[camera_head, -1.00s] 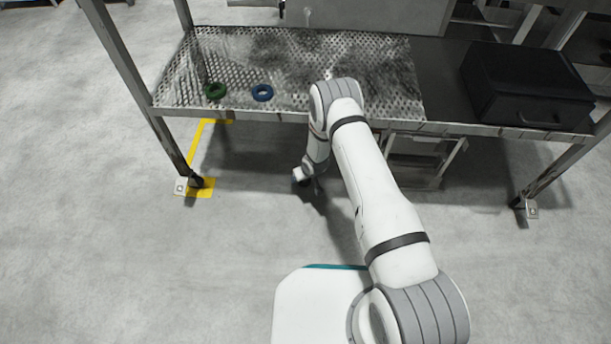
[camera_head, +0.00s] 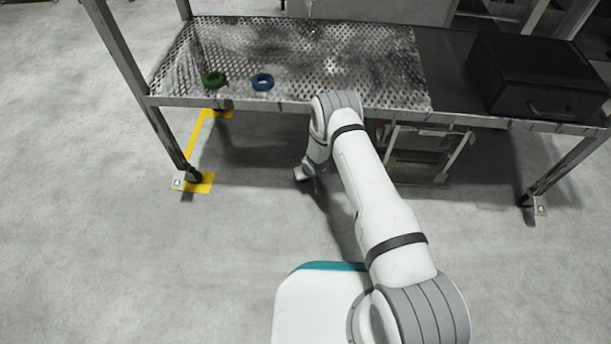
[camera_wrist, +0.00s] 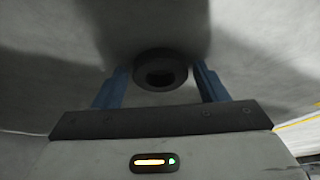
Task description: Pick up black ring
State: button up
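The black ring (camera_wrist: 160,70) shows in the wrist view between the two blue fingers of my gripper (camera_wrist: 161,76), near their tips. My gripper appears shut on it; the exact contact is dark and hard to see. Grey floor lies behind the ring. In the head view my gripper (camera_head: 305,174) hangs low in front of the table, clear of the tabletop. The ring cannot be made out there.
A metal table with a perforated top (camera_head: 330,45) stands ahead. A green ring (camera_head: 214,80) and a blue ring (camera_head: 262,82) lie near its front left. A black case (camera_head: 535,75) sits at the right. The floor in front is clear.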

jog(key=c, duration=0.8)
jog(key=shift+o, duration=0.2)
jog(key=shift+r+p, duration=0.5)
jog(key=shift+r, duration=0.15)
notch_tip(320, 180, up, 3)
jog(key=shift+f+p, duration=0.15)
jog(key=shift+p, duration=0.75)
jog(key=s+d+p, duration=0.2)
jog(key=s, duration=0.3)
jog(key=s+d+p, duration=0.1)
jog(key=s+d, duration=0.2)
jog(key=s, duration=0.2)
jog(key=s+d+p, duration=0.2)
jog(key=s+d, duration=0.1)
jog(key=s, duration=0.3)
jog(key=shift+s+f+p, duration=0.1)
jog(key=shift+f+p, duration=0.15)
jog(key=shift+p, duration=0.1)
